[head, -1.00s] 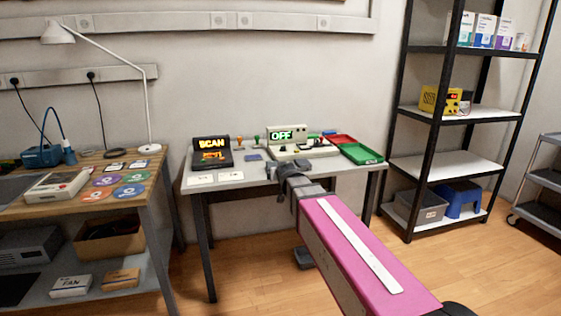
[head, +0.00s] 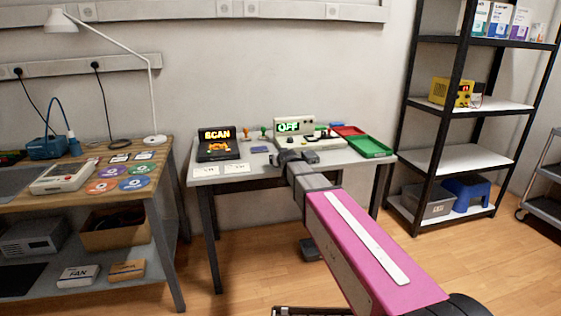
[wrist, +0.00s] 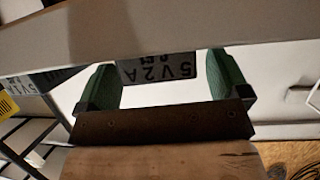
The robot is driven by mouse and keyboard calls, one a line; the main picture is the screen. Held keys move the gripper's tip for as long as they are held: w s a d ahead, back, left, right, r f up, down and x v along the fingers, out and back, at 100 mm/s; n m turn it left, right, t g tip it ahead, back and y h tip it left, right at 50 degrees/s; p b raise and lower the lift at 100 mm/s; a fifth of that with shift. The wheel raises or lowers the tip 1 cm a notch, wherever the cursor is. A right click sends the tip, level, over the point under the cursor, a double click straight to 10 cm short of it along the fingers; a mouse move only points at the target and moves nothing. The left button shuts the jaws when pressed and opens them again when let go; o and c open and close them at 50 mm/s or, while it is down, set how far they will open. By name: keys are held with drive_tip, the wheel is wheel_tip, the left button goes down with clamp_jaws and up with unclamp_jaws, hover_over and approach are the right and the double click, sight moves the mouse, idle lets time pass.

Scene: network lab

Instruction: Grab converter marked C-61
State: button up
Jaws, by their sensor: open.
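My gripper (head: 290,157) is at the front of the grey lab table (head: 228,180), with the arm reaching in from the lower right. In the wrist view my gripper (wrist: 165,85) has its green-padded fingers apart. A dark grey block marked "5V2A" (wrist: 158,68), upside down, shows between the fingers; I cannot tell whether it touches them.
On the table are a SCAN display (head: 216,143), a device reading OFF (head: 295,128), a blue-grey flat item (head: 260,150), white cards (head: 207,171), and red (head: 348,131) and green (head: 367,147) trays. A wooden bench (head: 160,160) stands left, a black shelf rack (head: 445,100) right.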

drive_tip(key=x, duration=0.2)
drive_tip(key=shift+w+a+f, duration=0.1)
drive_tip(key=shift+w, duration=0.2)
drive_tip(key=shift+s, duration=0.1)
drive_tip(key=shift+c, duration=0.3)
drive_tip(key=c, duration=1.1)
